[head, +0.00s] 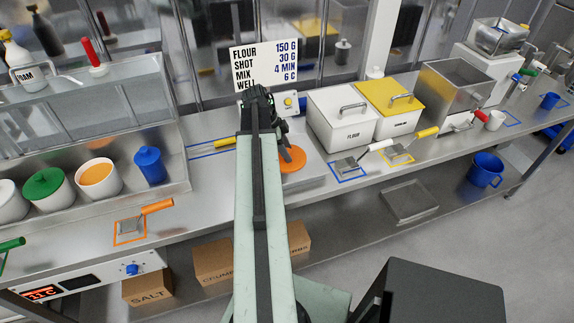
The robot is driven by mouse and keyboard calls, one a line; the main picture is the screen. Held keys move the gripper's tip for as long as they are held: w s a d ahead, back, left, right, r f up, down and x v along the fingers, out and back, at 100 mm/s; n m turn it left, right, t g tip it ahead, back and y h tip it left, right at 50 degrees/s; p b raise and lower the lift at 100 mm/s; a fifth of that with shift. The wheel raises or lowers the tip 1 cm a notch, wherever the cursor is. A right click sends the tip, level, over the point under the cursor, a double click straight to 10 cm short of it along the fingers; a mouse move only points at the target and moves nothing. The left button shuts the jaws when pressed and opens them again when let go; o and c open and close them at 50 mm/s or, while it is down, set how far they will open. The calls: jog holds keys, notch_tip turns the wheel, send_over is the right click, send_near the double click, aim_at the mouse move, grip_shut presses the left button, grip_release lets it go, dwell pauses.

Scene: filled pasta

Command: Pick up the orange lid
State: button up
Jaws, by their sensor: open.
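A flat orange disc, which looks like the orange lid (293,163), lies on a pale metal plate (313,174) on the counter, just right of my arm. My arm partly covers its left side. My dark gripper (283,148) is above and at the upper left of the disc, open, with nothing seen between its fingers. Whether it touches the disc cannot be told. A white tub (98,187) at the left shows an orange round top, either its contents or a cover.
A white flour bin (345,127) and a yellow-lidded bin (390,105) stand right of the plate. A sign (265,63) stands behind my gripper. Left are a green-lidded tub (46,196), a blue container (149,165) and an orange-handled scoop (132,227). The counter's left middle is mostly clear.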

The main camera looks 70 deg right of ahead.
jog(key=shift+r, duration=0.1)
grip_shut()
jog(key=shift+r+p, duration=0.15)
jog(key=shift+p, duration=0.15)
